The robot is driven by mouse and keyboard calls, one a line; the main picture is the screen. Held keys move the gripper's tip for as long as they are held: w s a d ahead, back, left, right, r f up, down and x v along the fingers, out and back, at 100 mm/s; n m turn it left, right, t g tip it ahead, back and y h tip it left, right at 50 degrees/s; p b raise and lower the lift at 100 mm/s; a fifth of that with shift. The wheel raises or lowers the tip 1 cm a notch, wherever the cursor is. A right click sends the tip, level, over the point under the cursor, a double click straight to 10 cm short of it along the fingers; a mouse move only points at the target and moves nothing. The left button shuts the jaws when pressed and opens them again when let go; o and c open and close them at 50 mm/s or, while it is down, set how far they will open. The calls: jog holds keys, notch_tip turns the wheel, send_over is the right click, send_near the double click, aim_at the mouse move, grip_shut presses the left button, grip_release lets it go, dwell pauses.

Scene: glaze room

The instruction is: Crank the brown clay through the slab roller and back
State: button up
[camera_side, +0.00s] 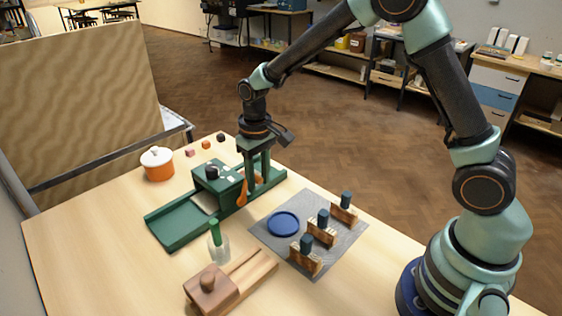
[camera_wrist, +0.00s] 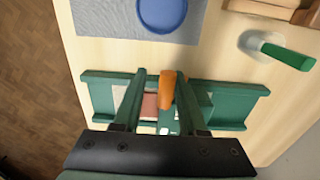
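The green slab roller (camera_side: 178,226) lies along the table, with a raised roller housing in its middle and flat beds at both ends; it also spans the wrist view (camera_wrist: 235,88). Its orange crank handle (camera_side: 242,191) stands upright on the near side. My gripper (camera_side: 256,181) points down over the roller. In the wrist view its two green fingers (camera_wrist: 166,75) are apart, with the orange handle (camera_wrist: 167,88) between them, nearer the right finger. A reddish-brown slab, seemingly the clay (camera_wrist: 150,107), lies on the roller bed, partly hidden by my fingers. I cannot make it out in the side view.
A grey mat (camera_side: 344,240) holds a blue dish (camera_side: 283,223) and several small brick-like blocks with dark tops. An orange pot (camera_side: 157,164) and small cubes (camera_side: 205,144) sit behind.

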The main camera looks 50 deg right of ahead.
jog(key=shift+d+f, duration=0.3)
jog(key=shift+d, duration=0.4)
jog(key=shift+d, duration=0.1)
jog(key=shift+d+f, duration=0.85)
jog(key=shift+f, duration=0.05)
jog(key=shift+a, duration=0.2)
jog(key=shift+a+r, duration=0.15)
jog(key=shift+a, duration=0.1)
notch_tip(320, 180, up, 7)
